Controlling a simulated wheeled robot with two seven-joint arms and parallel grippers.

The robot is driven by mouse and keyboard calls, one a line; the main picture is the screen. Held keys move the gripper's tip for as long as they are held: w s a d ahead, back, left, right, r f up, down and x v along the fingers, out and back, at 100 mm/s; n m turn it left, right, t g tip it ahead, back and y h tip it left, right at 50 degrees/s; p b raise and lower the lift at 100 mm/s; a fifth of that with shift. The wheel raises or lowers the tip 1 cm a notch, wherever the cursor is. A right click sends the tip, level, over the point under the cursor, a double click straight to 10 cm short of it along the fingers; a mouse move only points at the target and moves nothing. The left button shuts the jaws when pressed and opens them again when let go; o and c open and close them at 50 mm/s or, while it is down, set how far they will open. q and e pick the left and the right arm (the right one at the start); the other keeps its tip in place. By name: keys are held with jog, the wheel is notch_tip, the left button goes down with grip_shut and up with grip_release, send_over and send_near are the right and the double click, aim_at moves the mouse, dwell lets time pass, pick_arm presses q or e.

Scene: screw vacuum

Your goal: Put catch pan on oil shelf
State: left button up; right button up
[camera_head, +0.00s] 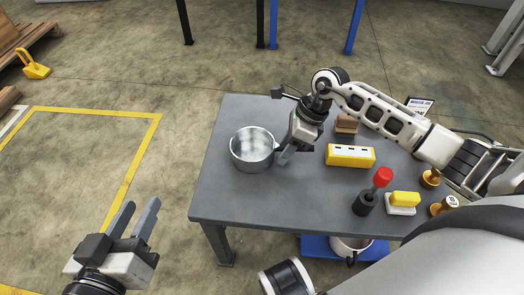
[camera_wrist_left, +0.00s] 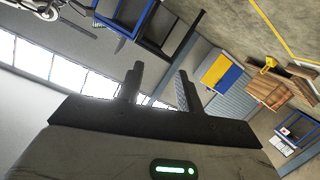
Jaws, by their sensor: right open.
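The catch pan, a round silver metal pan (camera_head: 252,148), stands upright on the left part of the grey table (camera_head: 245,200) in the head view. My right gripper (camera_head: 285,154) reaches down at the pan's right rim, with its fingers beside the pan's small handle. It is open; I cannot tell whether a finger touches the pan. My left gripper (camera_head: 136,220) is open and empty over the floor, left of the table. Its parted fingers also show in the left wrist view (camera_wrist_left: 160,88). I cannot identify the oil shelf for sure.
A yellow block (camera_head: 350,156), a brown block (camera_head: 346,125), a red-topped tool (camera_head: 374,190) and a yellow-and-white piece (camera_head: 403,203) stand to the right on the table. A bucket (camera_head: 350,246) is below. Blue and black posts (camera_head: 272,25) rise behind.

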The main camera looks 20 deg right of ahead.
grip_shut()
jog(key=shift+r, duration=0.1)
jog(key=shift+r, duration=0.1)
